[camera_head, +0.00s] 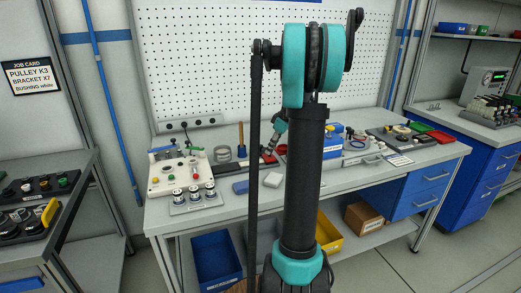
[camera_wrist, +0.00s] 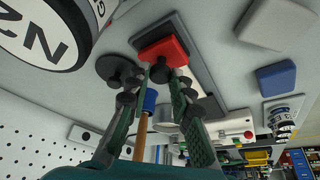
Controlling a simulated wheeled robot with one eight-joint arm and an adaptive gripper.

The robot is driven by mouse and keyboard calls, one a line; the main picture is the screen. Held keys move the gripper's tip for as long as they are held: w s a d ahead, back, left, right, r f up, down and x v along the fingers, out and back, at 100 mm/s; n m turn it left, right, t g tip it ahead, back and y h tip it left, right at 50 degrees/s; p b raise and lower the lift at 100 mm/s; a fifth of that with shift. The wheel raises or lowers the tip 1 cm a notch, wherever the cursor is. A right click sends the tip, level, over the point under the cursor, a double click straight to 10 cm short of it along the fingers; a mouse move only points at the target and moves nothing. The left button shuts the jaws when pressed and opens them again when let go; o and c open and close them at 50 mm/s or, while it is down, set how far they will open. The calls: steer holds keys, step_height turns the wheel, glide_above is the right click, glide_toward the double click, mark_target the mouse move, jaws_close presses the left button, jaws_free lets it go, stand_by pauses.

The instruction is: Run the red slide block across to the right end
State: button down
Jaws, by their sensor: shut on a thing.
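The red slide block (camera_wrist: 165,50) sits on a grey rail (camera_wrist: 198,80) with dark ends in the wrist view. It is near the rail's upper end in that picture. My gripper (camera_wrist: 161,76) is shut on the dark knob of the block, its two green fingers on either side. In the head view the red block (camera_head: 268,158) shows just left of my arm, with my gripper (camera_head: 272,148) at it.
A blue-collared tool with a wooden handle (camera_head: 241,134) stands left of the block. A blue block (camera_head: 241,187) and a pale block (camera_head: 273,180) lie in front. A white control panel (camera_head: 180,172) is at the left. A blue box (camera_head: 333,145) stands right of my arm.

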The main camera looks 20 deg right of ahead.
steer(key=shift+d, duration=0.35)
steer(key=c, duration=1.3)
jaws_free()
steer(key=shift+d, duration=0.15)
steer(key=shift+c, duration=0.2)
steer(key=v, duration=1.2)
